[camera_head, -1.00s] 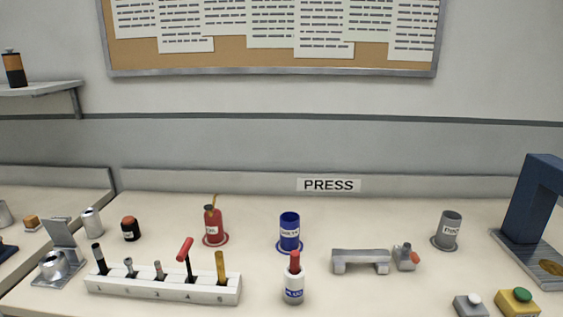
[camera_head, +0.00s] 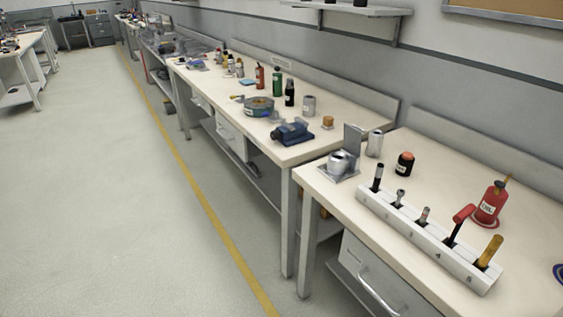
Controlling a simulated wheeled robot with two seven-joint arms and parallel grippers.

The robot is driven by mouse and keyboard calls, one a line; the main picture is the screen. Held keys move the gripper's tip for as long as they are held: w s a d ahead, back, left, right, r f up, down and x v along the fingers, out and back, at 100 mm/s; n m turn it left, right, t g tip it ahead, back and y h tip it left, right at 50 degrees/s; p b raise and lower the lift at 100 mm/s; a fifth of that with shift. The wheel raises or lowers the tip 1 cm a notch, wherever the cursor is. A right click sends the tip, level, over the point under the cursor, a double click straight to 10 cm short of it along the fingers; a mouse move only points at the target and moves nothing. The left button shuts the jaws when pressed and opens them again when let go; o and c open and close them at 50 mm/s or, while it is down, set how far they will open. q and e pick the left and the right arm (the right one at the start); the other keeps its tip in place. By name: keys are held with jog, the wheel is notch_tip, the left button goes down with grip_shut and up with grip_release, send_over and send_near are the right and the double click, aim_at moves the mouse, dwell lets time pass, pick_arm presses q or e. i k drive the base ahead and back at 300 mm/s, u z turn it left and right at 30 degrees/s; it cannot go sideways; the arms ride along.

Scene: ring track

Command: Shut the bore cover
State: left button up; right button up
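A small metal fixture (camera_head: 338,163) sits at the left end of the near bench, with a short round bore on a flat base. A grey plate (camera_head: 353,139) stands upright at its back right edge; it looks like the bore cover, and it stands open. Neither of my grippers is in view.
A white rack (camera_head: 425,240) holds several tools along the near bench's front edge. A silver can (camera_head: 374,143), a black jar with an orange top (camera_head: 404,163) and a red oil can (camera_head: 490,204) stand behind. A second bench (camera_head: 300,150) carries a blue vise (camera_head: 292,133). Open floor lies left.

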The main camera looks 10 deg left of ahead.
aim_at(353, 136)
jog(key=u, duration=1.6)
jog(key=i, duration=1.65)
jog(key=z, duration=3.15)
